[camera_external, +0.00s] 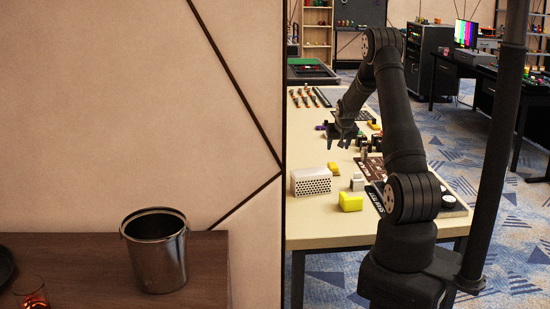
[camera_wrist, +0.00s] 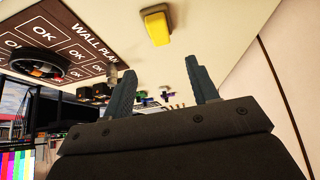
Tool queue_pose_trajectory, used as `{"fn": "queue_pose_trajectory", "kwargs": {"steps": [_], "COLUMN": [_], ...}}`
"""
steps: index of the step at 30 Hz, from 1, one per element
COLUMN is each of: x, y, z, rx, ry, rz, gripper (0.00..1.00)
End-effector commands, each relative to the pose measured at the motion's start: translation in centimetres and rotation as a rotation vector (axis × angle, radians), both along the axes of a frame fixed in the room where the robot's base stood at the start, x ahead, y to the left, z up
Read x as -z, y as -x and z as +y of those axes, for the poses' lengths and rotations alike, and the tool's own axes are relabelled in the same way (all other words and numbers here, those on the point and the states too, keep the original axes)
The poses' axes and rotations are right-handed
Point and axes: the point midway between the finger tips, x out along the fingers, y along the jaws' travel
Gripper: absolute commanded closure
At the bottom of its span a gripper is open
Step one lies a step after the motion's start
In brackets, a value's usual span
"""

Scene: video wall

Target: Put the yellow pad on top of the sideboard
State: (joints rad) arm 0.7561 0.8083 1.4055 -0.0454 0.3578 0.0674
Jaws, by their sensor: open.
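Several yellow things lie on the cream table (camera_external: 310,224) in the external view: a rounded block (camera_external: 350,201) at its near edge, a smaller piece (camera_external: 333,168) behind a white perforated box, and another farther back. I cannot tell for sure which is the pad. In the wrist view, one yellow thing (camera_wrist: 157,26) lies beside the wall plan board, beyond my fingertips and apart from them. My gripper (camera_external: 345,139) is above the table's middle. In the wrist view its fingers (camera_wrist: 160,72) are open with nothing held. A brown wooden top (camera_external: 90,262) at lower left appears to be the sideboard.
A metal bucket (camera_external: 155,251) and an amber glass (camera_external: 31,292) stand on the wooden top, with bare room between and behind them. A wall panel (camera_external: 250,120) rises between it and the table. The white box (camera_external: 311,181) and small parts crowd the table.

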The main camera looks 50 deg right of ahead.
Motion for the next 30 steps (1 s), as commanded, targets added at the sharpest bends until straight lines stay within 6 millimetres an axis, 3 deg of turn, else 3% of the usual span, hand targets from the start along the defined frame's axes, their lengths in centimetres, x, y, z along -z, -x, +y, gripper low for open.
{"fn": "queue_pose_trajectory", "kwargs": {"steps": [3, 9, 10, 12, 26, 30], "x": [-1.8, -3.4, -3.5, -3.7, -3.8, -3.7], "y": [0.7, 1.5, 1.6, 1.7, 1.7, 0.9], "z": [0.7, 1.5, 1.6, 1.7, 1.7, 1.0], "rx": [0.000, 0.000, 0.000, 0.000, 0.000, 0.001], "ry": [0.002, 0.000, 0.000, 0.000, -0.001, -0.031], "rz": [-0.002, 0.000, 0.000, 0.000, 0.001, 0.032], "gripper": [0.46, 0.46, 0.42, 0.29, 0.29, 0.29]}}
